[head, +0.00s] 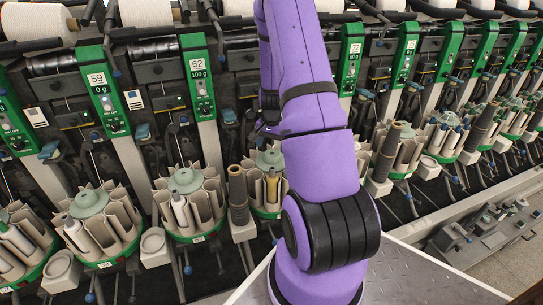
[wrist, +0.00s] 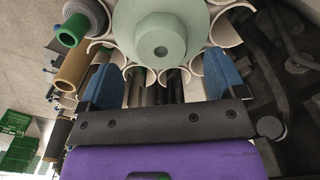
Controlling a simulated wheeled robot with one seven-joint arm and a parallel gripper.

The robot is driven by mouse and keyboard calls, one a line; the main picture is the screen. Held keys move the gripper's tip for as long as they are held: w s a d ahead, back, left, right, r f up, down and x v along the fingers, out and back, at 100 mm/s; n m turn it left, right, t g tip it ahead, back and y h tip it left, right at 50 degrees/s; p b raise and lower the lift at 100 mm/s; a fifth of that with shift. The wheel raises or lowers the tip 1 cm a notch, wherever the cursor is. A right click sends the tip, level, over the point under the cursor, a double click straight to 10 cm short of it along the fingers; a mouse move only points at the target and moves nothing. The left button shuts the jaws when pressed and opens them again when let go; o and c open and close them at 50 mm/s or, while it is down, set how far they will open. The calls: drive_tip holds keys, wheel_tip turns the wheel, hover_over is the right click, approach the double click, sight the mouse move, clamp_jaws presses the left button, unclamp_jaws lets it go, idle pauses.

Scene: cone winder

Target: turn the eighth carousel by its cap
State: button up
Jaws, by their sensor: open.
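In the wrist view a pale green round cap (wrist: 140,48) with a raised hub and a centre hole tops a carousel, ringed by cream curved holders (wrist: 225,32). My gripper (wrist: 160,78) is open, its two blue fingers apart on either side below the cap. The cap sits ahead of and roughly between the fingertips; I cannot tell whether they touch it. In the head view my purple arm hides the gripper and much of the middle machine. Which carousel is the eighth cannot be read there.
Other carousels with green caps line the machine, such as one left of my arm (head: 187,180) and one to the right (head: 445,120). A dark grey cone (head: 238,190) stands between carousels. In the wrist view, bobbins (wrist: 74,68) lie at left and dark machine parts at right.

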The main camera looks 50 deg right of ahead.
sight(272, 154)
drive_tip(key=shift+f, duration=2.6)
drive_tip(key=shift+c, duration=0.2)
drive_tip(key=c, duration=1.2)
drive_tip(key=shift+c, duration=0.2)
drive_tip(key=shift+n, duration=0.4)
